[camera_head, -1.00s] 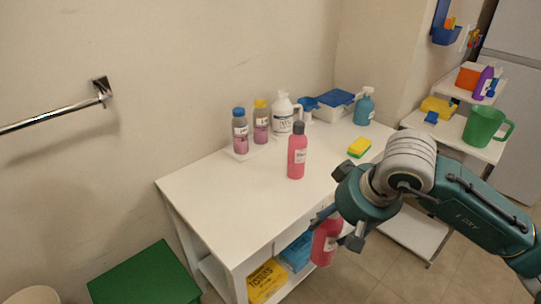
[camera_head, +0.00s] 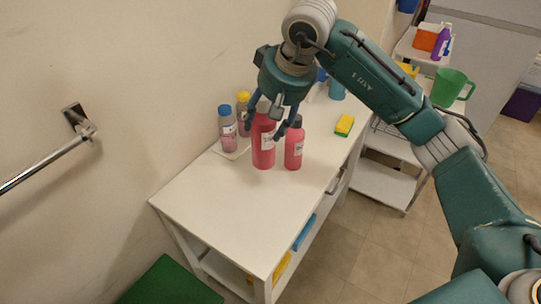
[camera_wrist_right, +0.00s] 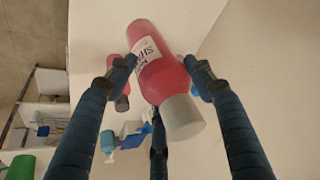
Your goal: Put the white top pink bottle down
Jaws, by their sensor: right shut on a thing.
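The white top pink bottle (camera_head: 263,143) is upright at the white table (camera_head: 215,197), in my right gripper (camera_head: 275,122). In the head view its cap is hidden behind the gripper; whether its base touches the table I cannot tell. In the right wrist view the bottle (camera_wrist_right: 158,65) shows a pale grey-white cap and a label, with the gripper's fingers (camera_wrist_right: 160,75) around it. The gripper is shut on the bottle. My left gripper is not in view.
A pink bottle with a dark cap (camera_head: 294,148) stands just right of the held bottle. Two small bottles, blue-capped (camera_head: 227,130) and yellow-capped (camera_head: 243,112), stand on a white tray behind left. A sponge (camera_head: 344,125) lies to the right. The table's front left is clear.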

